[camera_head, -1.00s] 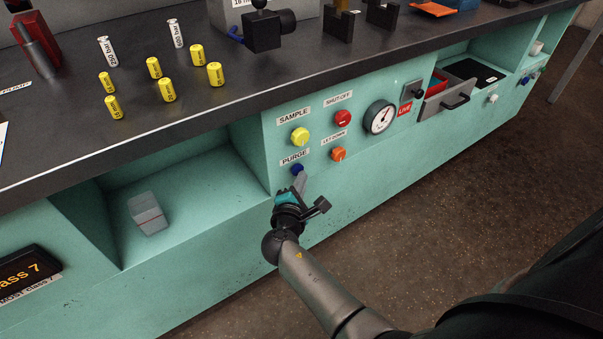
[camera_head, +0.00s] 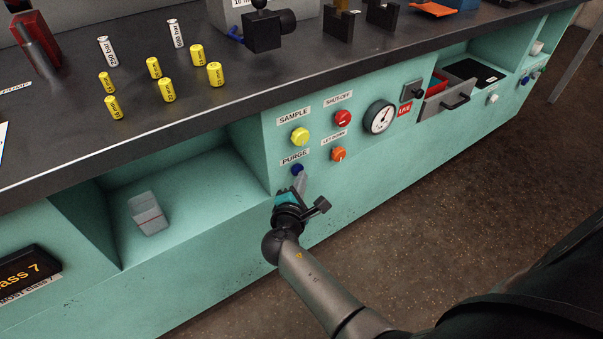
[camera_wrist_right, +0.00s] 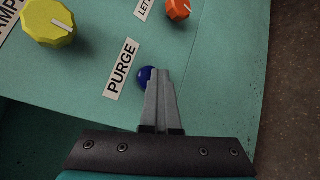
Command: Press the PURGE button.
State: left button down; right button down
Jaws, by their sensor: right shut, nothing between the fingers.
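The blue PURGE button (camera_head: 297,169) is on the teal front panel, just under its white PURGE label (camera_head: 295,157). My right gripper (camera_head: 301,180) is shut and empty, its fingertips at the button's lower right side in the head view. In the right wrist view the blue button (camera_wrist_right: 146,76) shows partly behind the tips of the shut fingers (camera_wrist_right: 162,90), and the PURGE label (camera_wrist_right: 121,69) is left of it. I cannot tell whether the fingertips touch the button. My left gripper is not in view.
Close by on the panel are the yellow SAMPLE knob (camera_head: 300,137), the red SHUT-OFF knob (camera_head: 343,117), the orange LET-DOWN knob (camera_head: 338,154) and a gauge (camera_head: 379,117). An open shelf recess (camera_head: 190,190) lies to the left. The dark worktop edge (camera_head: 250,101) overhangs above.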

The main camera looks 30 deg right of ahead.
jog(key=shift+w+a+r, duration=0.15)
jog(key=shift+w+r, duration=0.05)
jog(key=shift+w, duration=0.2)
jog(key=shift+w+r, duration=0.1)
jog(key=shift+w, duration=0.15)
jog(key=shift+s+a, duration=0.15)
jog(key=shift+s, duration=0.05)
dwell(0.5)
jog(key=s+p, duration=0.2)
jog(key=s, duration=0.4)
jog(key=shift+d+f, duration=0.2)
jog(key=shift+d, duration=0.2)
jog(key=shift+s, duration=0.15)
dwell(0.3)
